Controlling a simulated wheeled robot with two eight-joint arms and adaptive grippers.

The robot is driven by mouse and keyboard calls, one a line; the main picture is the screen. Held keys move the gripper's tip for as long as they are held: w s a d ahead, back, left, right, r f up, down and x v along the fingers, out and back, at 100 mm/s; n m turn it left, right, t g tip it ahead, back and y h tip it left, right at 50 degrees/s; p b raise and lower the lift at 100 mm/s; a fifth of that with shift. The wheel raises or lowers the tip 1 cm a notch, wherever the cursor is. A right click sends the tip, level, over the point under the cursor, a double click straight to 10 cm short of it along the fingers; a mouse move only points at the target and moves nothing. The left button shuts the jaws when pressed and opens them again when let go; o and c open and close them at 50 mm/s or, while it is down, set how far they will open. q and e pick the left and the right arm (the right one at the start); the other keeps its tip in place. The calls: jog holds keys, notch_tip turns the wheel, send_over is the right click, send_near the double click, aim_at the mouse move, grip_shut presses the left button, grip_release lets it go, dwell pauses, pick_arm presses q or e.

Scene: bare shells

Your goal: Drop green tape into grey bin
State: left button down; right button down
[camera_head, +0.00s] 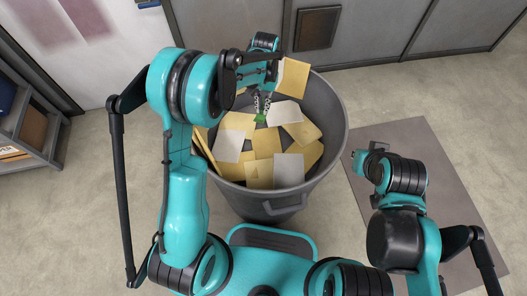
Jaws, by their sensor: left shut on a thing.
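A large round grey bin (333,152) stands on the floor in front of me in the head view. It holds many yellow and white sheets. My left gripper (262,104) reaches over the bin from the left and points down into its opening. It is shut on the small green tape (261,118), which shows at the fingertips above the sheets. The gap between the tape and the sheets is hard to judge. My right gripper (362,160) is off to the right of the bin, over a mat. Its fingers are small and their opening is unclear.
A grey-brown mat (462,200) lies on the floor right of the bin. A shelf unit (28,120) stands at the left edge. A grey wall (365,30) runs behind the bin. The floor between the shelf and the bin is clear.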

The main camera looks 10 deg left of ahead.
pick_arm(q)
jog(key=c, duration=1.5)
grip_release()
jog(key=shift+c, duration=0.2)
jog(key=shift+r, duration=0.15)
notch_tip(320, 180, up, 12)
jog(key=w, duration=0.1)
jog(key=shift+w, duration=0.25)
jog(key=shift+f, duration=0.2)
